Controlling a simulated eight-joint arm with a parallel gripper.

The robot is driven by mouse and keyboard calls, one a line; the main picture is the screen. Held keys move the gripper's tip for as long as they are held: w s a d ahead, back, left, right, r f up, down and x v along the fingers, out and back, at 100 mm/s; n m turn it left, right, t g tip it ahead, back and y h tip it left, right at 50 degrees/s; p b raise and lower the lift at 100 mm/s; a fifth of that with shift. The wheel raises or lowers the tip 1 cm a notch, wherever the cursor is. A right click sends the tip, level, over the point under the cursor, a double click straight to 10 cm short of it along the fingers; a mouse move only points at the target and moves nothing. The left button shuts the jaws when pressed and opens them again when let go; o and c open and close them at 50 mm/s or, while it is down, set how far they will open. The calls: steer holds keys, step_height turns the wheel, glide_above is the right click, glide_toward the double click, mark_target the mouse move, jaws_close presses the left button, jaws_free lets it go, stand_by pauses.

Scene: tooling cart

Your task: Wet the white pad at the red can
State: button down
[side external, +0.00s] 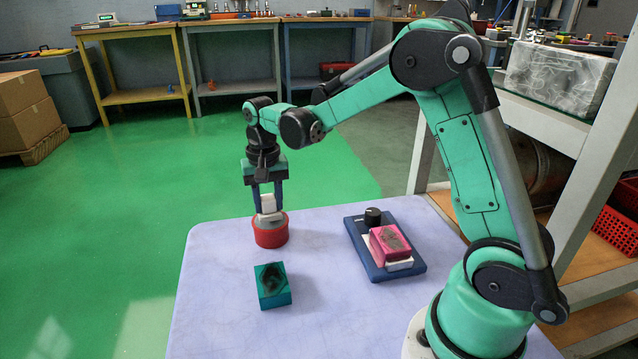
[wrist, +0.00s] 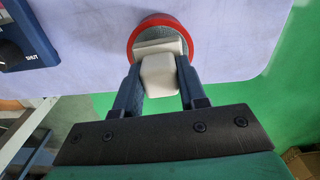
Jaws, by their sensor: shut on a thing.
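The red can (side external: 270,232) stands upright near the far left corner of the lilac tabletop. It also shows in the wrist view (wrist: 139,25), with a grey top inside its red rim. My gripper (side external: 267,200) points straight down above the can and is shut on the white pad (side external: 268,207) by its block-like grip. In the wrist view the pad (wrist: 160,72) sits between the two blue fingers, its wide white end over the can's grey top. The pad's lower end looks to be at the can's top; whether it touches I cannot tell.
The tabletop's left front is clear.

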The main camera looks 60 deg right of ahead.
mark_target(268, 197)
steer(key=shift+f, duration=0.55)
stand_by(1.2)
steer(key=shift+r, duration=3.5)
